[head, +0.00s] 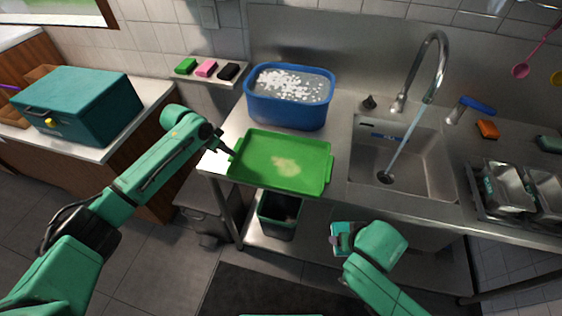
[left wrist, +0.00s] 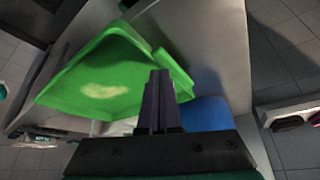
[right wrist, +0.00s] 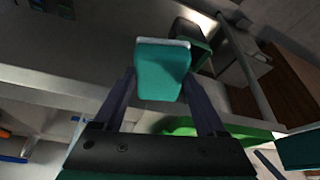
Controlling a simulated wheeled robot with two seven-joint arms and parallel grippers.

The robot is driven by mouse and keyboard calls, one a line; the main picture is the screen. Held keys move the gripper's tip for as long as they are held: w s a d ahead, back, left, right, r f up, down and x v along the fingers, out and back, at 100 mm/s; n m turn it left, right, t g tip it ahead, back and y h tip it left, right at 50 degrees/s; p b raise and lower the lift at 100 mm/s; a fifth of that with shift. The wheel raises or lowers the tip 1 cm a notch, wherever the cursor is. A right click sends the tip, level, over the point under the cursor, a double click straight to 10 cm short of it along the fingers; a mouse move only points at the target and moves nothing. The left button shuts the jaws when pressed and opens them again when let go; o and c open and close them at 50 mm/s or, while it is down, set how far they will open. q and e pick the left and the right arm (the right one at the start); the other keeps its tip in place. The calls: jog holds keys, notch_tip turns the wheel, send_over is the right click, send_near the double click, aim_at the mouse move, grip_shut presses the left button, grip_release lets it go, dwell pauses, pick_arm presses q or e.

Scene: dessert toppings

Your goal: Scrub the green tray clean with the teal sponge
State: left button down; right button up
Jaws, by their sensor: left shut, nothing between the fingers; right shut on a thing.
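The green tray (head: 258,177) lies on the steel counter left of the sink, with a pale yellowish smear (head: 286,166) on its middle. The smear also shows in the left wrist view (left wrist: 105,91). My left gripper (head: 231,153) is shut and empty at the tray's left edge; whether it touches the tray I cannot tell. The teal sponge (right wrist: 163,75) with a pale edge is held between the fingers of my right gripper (right wrist: 163,80). In the head view this sponge (head: 340,228) is in front of the counter, lower right of the tray and apart from it.
A blue tub (head: 290,108) of foamy water stands behind the tray. The sink (head: 425,170) with running water is on the right. Green, pink and black blocks sit on a wall shelf (head: 213,80). A teal box (head: 85,105) is far left; a dark bin (head: 280,215) stands below the counter.

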pick_arm(q)
jog(key=shift+f, duration=0.5)
pick_arm(e)
jog(key=shift+f, duration=0.25)
